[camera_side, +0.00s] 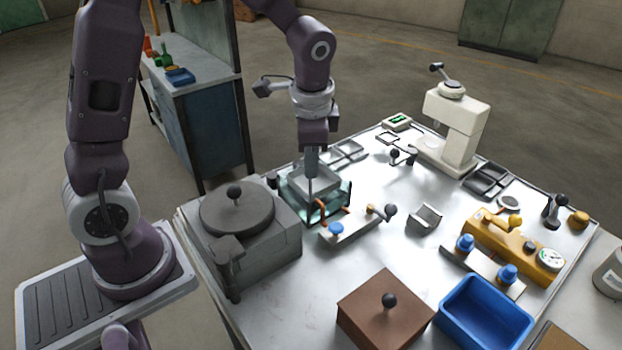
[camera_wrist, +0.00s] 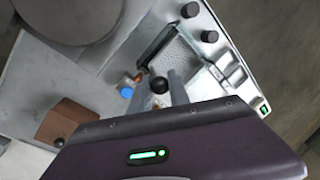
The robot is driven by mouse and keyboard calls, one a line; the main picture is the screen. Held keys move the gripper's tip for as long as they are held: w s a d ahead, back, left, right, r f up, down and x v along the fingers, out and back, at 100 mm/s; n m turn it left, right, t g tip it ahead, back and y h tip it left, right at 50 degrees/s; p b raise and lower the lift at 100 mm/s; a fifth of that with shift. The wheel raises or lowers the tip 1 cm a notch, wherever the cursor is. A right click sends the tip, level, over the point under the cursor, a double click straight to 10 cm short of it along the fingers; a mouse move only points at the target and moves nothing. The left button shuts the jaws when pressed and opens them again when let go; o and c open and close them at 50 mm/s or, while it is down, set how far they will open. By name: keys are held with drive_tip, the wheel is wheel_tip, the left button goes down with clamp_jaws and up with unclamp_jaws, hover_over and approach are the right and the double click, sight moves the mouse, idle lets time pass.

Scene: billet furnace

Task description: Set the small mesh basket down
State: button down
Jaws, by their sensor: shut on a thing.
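The small mesh basket (camera_wrist: 180,62) is a grey perforated tray seen from above in the wrist view. In the side view it shows as a grey tray (camera_side: 322,181) at the top of a teal see-through tank (camera_side: 330,205). My gripper (camera_side: 311,166) points straight down over the tank. In the wrist view my gripper (camera_wrist: 160,90) is shut at a black ball knob (camera_wrist: 158,85), which looks like the end of the basket's handle. The basket looks level. I cannot tell whether it rests on the tank or hangs just above its floor.
A grey round-lidded furnace (camera_side: 237,213) stands close on the left. A fixture with a blue knob (camera_side: 336,229) and a lever is in front of the tank. A brown lidded box (camera_side: 386,312) and blue bin (camera_side: 485,313) stand at the front. Bare table lies between them.

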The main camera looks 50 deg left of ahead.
drive_tip(key=r, duration=0.2)
drive_tip(key=w+r, duration=0.1)
drive_tip(key=r, duration=0.2)
drive_tip(key=w, duration=1.2)
wheel_tip(320, 180, down, 10)
drive_tip(key=shift+w+d, duration=0.25)
drive_tip(key=shift+f, duration=0.15)
drive_tip(key=c, duration=1.2)
unclamp_jaws()
drive_tip(key=shift+c, duration=0.2)
